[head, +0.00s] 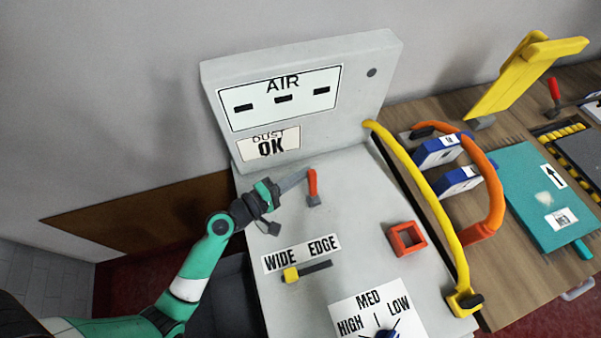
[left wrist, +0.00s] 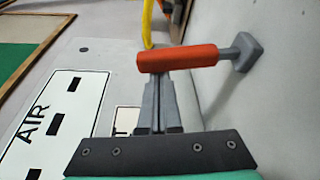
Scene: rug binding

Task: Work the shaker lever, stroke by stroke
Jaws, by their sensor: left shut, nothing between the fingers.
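The shaker lever is a short red-orange handle (head: 313,184) standing upright on a small grey base (head: 313,201) on the light grey machine top. In the left wrist view the red handle (left wrist: 178,58) lies across the picture just past my fingertips, with its grey base (left wrist: 243,52) at the right. My left gripper (head: 304,175) is shut and empty, its tips right beside the handle's left side. In the left wrist view the closed fingers (left wrist: 158,88) point at the handle and seem to touch or nearly touch it. My right gripper is not in view.
The grey panel (head: 380,50) with AIR and DUST OK labels stands behind. A yellow slider (head: 291,274), a red square frame (head: 407,238) and a dial (head: 387,334) sit on the machine top. A yellow bar (head: 425,190) and orange bar (head: 490,190) arch along the right.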

